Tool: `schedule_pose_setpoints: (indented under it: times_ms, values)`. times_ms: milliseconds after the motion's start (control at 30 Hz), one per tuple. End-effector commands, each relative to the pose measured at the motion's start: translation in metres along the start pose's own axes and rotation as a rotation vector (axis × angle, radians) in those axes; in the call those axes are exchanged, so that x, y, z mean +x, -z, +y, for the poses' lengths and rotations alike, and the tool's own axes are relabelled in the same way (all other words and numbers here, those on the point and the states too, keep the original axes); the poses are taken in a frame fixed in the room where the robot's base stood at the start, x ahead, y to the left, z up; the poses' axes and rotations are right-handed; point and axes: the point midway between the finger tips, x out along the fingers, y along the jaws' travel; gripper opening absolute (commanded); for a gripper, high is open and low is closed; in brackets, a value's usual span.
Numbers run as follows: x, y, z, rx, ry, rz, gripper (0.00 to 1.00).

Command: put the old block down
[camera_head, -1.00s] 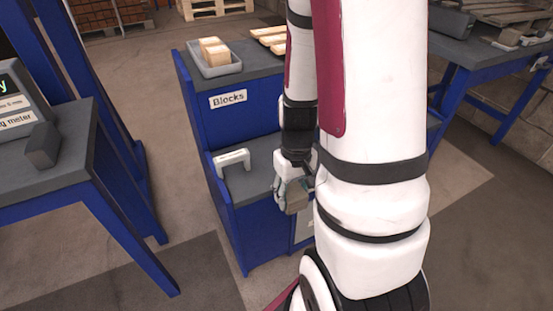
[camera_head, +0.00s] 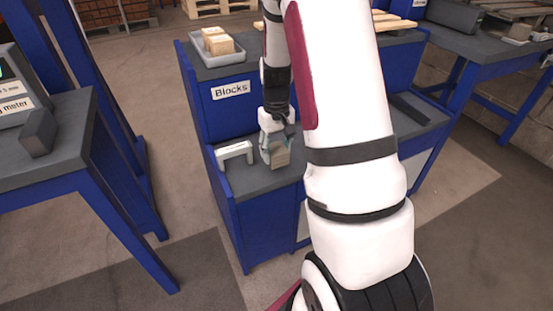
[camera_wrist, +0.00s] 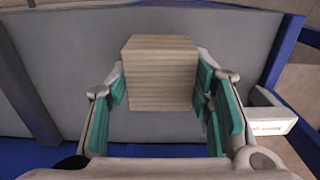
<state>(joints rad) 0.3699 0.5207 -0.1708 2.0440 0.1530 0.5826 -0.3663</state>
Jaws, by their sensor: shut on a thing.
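The old block (camera_wrist: 160,75) is a greyish wooden block. In the wrist view it sits between the green-padded fingers of my gripper (camera_wrist: 165,95), which is shut on it. In the head view my gripper (camera_head: 273,150) is over the lower grey shelf of the blue bench (camera_head: 270,180), and the block (camera_head: 280,158) hangs at the fingertips. I cannot tell whether the block touches the shelf. My arm hides part of the bench.
A white labelled bracket (camera_head: 234,153) stands on the shelf just left of my gripper. Above, a grey tray (camera_head: 213,63) holds pale blocks beside the "Blocks" label (camera_head: 231,90). A dark flat object (camera_head: 409,108) lies on the shelf's right part. A meter table (camera_head: 60,140) stands at left.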

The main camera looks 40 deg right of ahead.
Motion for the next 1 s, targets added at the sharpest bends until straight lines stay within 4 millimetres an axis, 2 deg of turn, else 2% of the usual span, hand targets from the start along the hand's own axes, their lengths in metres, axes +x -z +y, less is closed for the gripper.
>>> schedule_pose_setpoints:
  times_ms: [33,167,567,600,667,1000]
  values:
    - [0.014,-0.003,-0.001,0.001,0.002,-0.008,0.14]
    - [0.03,-0.003,-0.001,0.001,0.001,-0.006,0.14]
    - [0.034,-0.003,0.0,0.001,0.001,-0.005,0.14]
    - [0.034,-0.003,0.0,0.001,0.001,-0.005,0.54]
    - [0.033,-0.003,-0.001,0.0,0.001,-0.005,0.68]
    - [0.032,-0.003,-0.001,0.0,0.001,-0.005,0.68]
